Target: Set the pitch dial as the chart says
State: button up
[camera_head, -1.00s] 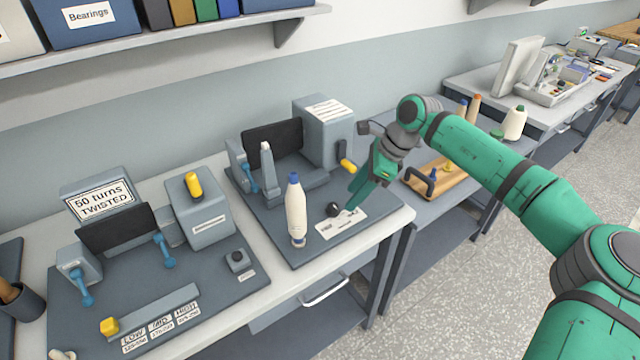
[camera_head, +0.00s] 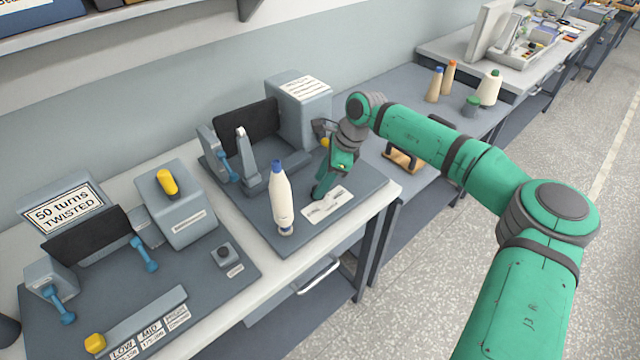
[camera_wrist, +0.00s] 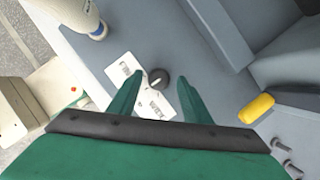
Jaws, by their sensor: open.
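The dial, a small black knob with a pale pointer mark (camera_wrist: 156,78), sits on the machine's grey base, beside a white label plate (camera_wrist: 122,70). The plate's print is too small to read. The plate also shows in the head view (camera_head: 327,206), where the knob is hidden by my gripper (camera_head: 320,192). In the wrist view my gripper (camera_wrist: 158,80) is open, its two green fingers on either side of the knob with gaps. I cannot tell how low the fingertips are. A white printed sheet (camera_head: 306,88) lies atop the grey housing; its lines are unreadable.
A white cone with a blue top (camera_head: 282,200) stands left of the plate. A yellow handle (camera_wrist: 257,108) lies right of my fingers. Another machine with a "50 turns TWISTED" sign (camera_head: 62,213) is at left. Several cones stand on the bench at right.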

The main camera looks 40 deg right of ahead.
jog(key=shift+f, duration=0.45)
jog(key=shift+s+f, duration=0.1)
jog(key=shift+f, duration=0.2)
jog(key=shift+c, duration=0.5)
jog(key=c, duration=0.9)
jog(key=shift+c, duration=0.2)
jog(key=shift+m, duration=0.5)
jog(key=m, duration=0.1)
jog(key=m+t+h, duration=0.1)
jog(key=m, duration=0.2)
jog(key=shift+a+r+h, duration=0.1)
jog(key=shift+a+h, duration=0.2)
jog(key=shift+a+m+t+h, duration=0.15)
jog(key=shift+m+h, duration=0.3)
jog(key=shift+m, duration=0.75)
jog(key=shift+m+t+h, duration=0.25)
jog(key=shift+m+h, duration=0.2)
jog(key=shift+m, duration=0.75)
